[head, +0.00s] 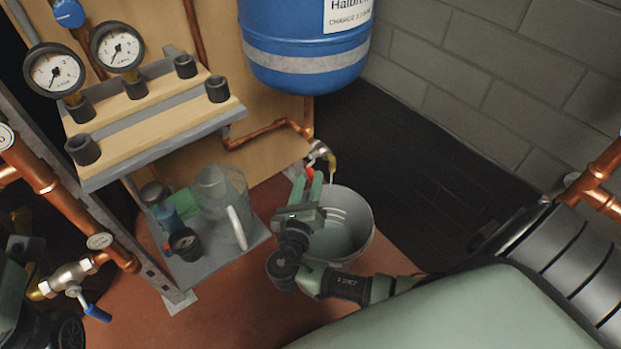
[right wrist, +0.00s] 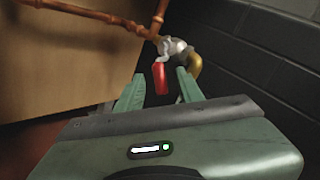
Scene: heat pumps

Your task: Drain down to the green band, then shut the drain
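The drain valve (head: 320,152) sits at the end of the copper pipe under the blue vessel (head: 305,45), with a brass spout (head: 332,163) pointing down. A thin pale line below the spout looks like a water stream. Its red lever (right wrist: 160,77) hangs down in the right wrist view. My right gripper (head: 309,188) is open, its fingers (right wrist: 158,90) apart on either side of the lever, with no clear contact. A bucket (head: 362,250) stands below. Two gauges (head: 55,70) (head: 117,47) have needles pointing lower left; their bands are too small to read. My left gripper is not visible.
A lower shelf (head: 208,268) holds a clear jug (head: 222,205) and small items left of my right arm. An upper shelf (head: 160,140) carries black fittings. A blue-handled valve (head: 96,312) is at lower left. A block wall (head: 480,75) closes the right side.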

